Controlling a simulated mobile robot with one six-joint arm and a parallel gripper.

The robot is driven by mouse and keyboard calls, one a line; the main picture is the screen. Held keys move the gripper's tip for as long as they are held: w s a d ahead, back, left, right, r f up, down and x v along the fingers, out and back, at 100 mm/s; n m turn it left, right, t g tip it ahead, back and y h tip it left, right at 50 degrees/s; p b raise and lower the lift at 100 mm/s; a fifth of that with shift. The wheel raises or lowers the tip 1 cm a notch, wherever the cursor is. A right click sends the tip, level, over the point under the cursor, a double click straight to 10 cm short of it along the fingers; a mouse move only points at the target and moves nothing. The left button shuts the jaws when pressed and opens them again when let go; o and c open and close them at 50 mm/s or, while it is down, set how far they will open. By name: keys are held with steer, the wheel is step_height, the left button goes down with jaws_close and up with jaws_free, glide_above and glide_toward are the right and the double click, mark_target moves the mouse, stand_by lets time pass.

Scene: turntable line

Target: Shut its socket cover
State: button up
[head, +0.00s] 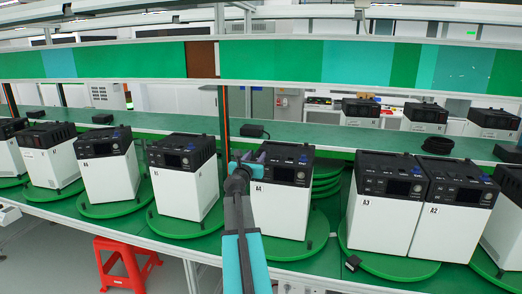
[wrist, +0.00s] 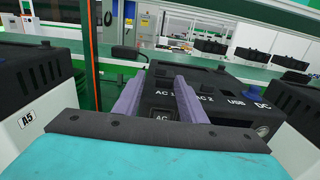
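The power unit labelled A4 (head: 280,205) has a white body and a black top, and stands on a green turntable (head: 290,250). My gripper (head: 248,160) is at the left of its black top. In the wrist view its two purple fingers (wrist: 158,84) are apart, with nothing held between them. Beyond and beside them is the black socket panel (wrist: 220,100), marked AC 1, AC 2, USB and DC. A dark piece marked AC (wrist: 162,116) shows between the fingers. My gripper's body hides the lower panel. I cannot tell which socket cover is open, or whether the fingers touch one.
A unit marked A5 (wrist: 27,122) stands close on the left. Units A3 (head: 375,210) and A2 (head: 445,222) share the turntable to the right. A green shelf with black boxes runs behind. A red stool (head: 127,262) is on the floor.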

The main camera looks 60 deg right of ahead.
mark_target(259, 150)
steer(key=shift+p+x, duration=0.7)
steer(key=shift+x, duration=2.4)
steer(key=shift+c, duration=0.5)
jaws_close()
